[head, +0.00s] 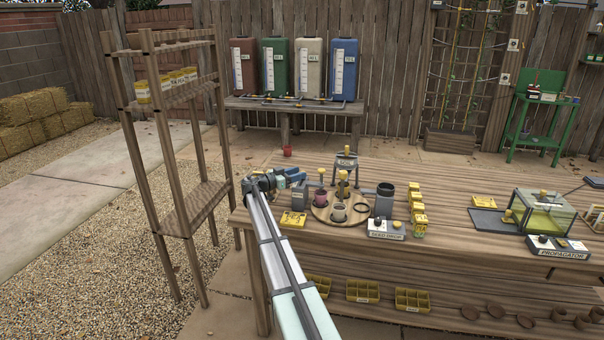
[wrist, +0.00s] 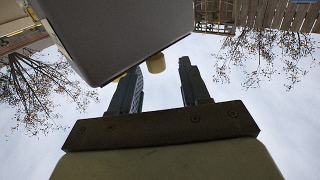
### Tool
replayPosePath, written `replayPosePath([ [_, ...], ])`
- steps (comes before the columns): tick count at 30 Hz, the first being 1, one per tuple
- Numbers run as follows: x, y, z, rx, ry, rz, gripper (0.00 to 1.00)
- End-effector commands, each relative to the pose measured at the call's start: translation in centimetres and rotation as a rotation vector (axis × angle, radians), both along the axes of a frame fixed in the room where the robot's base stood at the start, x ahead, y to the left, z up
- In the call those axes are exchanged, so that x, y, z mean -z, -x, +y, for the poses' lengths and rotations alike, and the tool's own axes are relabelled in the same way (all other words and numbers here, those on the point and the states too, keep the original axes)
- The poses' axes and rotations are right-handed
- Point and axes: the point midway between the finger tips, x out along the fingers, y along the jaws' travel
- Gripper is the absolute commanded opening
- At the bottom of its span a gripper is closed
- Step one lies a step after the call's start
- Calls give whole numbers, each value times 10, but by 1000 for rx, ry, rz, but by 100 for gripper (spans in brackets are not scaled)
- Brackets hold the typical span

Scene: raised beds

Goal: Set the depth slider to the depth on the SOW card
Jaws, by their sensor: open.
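My gripper (head: 302,176) is open at the left end of the wooden bench, beside a grey box (head: 299,197). In the wrist view its two dark fingers (wrist: 162,85) stand apart with nothing between them. A large grey housing (wrist: 120,35) fills the top of that view, close to the fingers. A small yellow knob (wrist: 155,63) shows past its lower edge, near the gap between the fingertips; I cannot tell if they touch. No slider scale is readable. A yellow card-like piece (head: 293,219) lies on the bench front; its print is too small to read, so I cannot confirm the SOW card.
A round wooden board (head: 322,213) with pots stands right of the grey box. Beyond are a dark cylinder (head: 384,205), the seed drum label box (head: 386,229), yellow packets (head: 418,216) and the propagator (head: 545,211). A wooden shelf rack (head: 186,203) stands left of the bench.

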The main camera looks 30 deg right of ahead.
Motion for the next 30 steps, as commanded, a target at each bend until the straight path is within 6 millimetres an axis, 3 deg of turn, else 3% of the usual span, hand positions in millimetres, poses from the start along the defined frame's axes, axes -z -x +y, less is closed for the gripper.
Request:
replayPosePath([
  [6, 0, 1, 46, -2, 0, 0, 46],
  [15, 0, 0, 90, -1, 0, 0, 46],
  [21, 0, 0, 103, -1, 0, 0, 46],
  [30, 0, 0, 104, 0, 0, 0, 46],
])
